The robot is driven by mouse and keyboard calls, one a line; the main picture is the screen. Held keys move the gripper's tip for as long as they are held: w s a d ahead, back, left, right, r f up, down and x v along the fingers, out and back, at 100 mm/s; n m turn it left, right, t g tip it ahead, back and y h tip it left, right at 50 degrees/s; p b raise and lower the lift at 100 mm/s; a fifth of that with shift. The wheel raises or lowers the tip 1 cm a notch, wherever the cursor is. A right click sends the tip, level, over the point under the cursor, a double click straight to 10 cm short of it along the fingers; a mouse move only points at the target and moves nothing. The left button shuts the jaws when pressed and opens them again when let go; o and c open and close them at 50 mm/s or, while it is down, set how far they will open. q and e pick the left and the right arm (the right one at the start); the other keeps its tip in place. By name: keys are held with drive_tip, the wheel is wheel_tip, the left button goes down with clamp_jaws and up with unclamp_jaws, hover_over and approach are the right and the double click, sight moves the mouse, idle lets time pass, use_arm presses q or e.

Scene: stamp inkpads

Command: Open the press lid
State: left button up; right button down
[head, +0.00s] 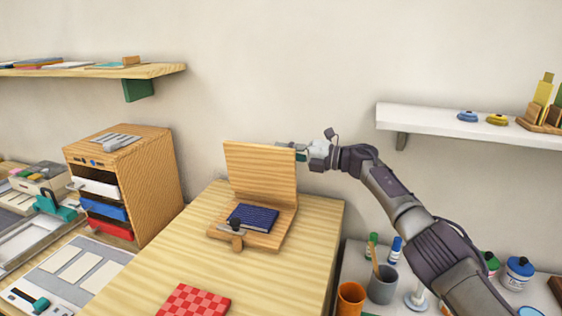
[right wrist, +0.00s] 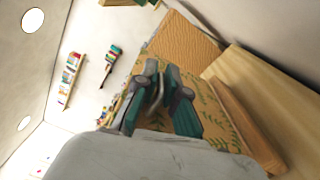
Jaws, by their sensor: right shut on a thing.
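The wooden press (head: 250,236) stands on the light wooden table. Its lid (head: 260,170) is raised and stands nearly upright at the back, leaning a little. A dark blue block (head: 253,216) lies on the press base, with a small dark knob and a wooden latch at the front edge. My right gripper (head: 298,148) is at the upper right corner of the lid, shut on it; the exact contact is hard to see. In the right wrist view the teal fingers (right wrist: 158,100) show, but what lies between them is unclear. My left gripper is not in view.
A red checkered block (head: 194,301) lies at the table's front. A drawer cabinet (head: 150,180) stands left. A white shelf (head: 460,122) hangs at right, above a low surface with an orange cup (head: 350,299) and bottles. The table around the press is mostly clear.

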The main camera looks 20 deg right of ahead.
drive_tip(key=shift+w+d+m, duration=0.25)
drive_tip(key=shift+m, duration=0.05)
drive_tip(key=c, duration=1.3)
unclamp_jaws()
drive_tip(key=shift+f, duration=0.1)
drive_tip(key=v, duration=1.2)
drive_tip(key=shift+f, duration=0.1)
